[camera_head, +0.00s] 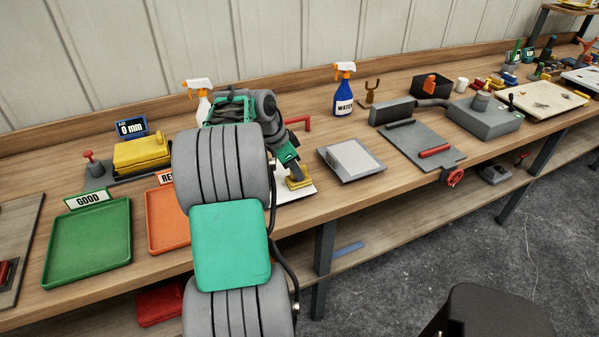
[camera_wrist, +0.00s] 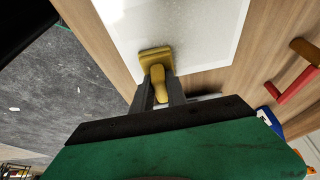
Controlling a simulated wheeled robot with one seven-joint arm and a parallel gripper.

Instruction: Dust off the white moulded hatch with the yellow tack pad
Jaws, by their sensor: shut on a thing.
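The white moulded hatch (camera_head: 308,192) lies flat on the bench near its front edge, mostly hidden behind my arm in the head view. In the wrist view the hatch (camera_wrist: 200,32) fills the top middle, with faint specks on its surface. My gripper (camera_head: 293,173) is shut on the yellow tack pad (camera_head: 298,183) by its handle. In the wrist view the gripper (camera_wrist: 158,88) points at the hatch, and the pad (camera_wrist: 156,56) is over the hatch close to one edge. I cannot tell whether the pad touches the surface.
A grey framed panel (camera_head: 350,159) lies right of the hatch. A blue water spray bottle (camera_head: 344,92) stands behind, and a red-handled item (camera_head: 298,123) sits nearer my arm. A green GOOD tray (camera_head: 88,243) and an orange tray (camera_head: 165,218) are left. Bare bench separates the hatch from the panel.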

